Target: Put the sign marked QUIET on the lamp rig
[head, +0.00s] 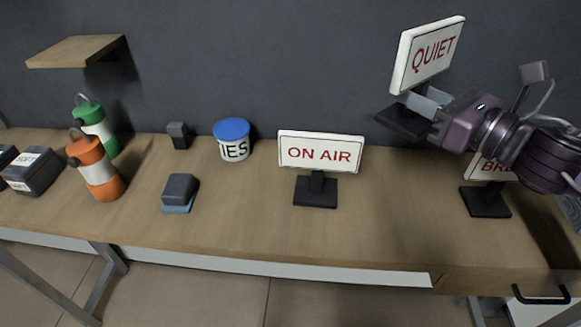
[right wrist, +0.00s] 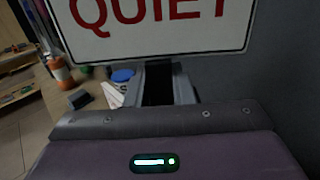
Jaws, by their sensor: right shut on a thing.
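The QUIET sign (head: 428,54) is a white board with red letters and a dark stand. It is in the air above the right part of the table, tilted, its base clear of the tabletop. My right gripper (head: 424,103) is shut on its stand below the board. In the right wrist view the sign (right wrist: 160,22) fills the top, with the gripper (right wrist: 158,85) on the dark post under it. I cannot make out a lamp rig in either view. My left gripper is not in view.
An ON AIR sign (head: 320,150) stands mid-table. Another sign (head: 487,200) stands at right, partly behind my arm. Leftward are a blue-lidded tub (head: 233,148), orange bottle (head: 98,172), green bottle (head: 92,118) and dark blocks. A small wall shelf (head: 75,51) hangs upper left.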

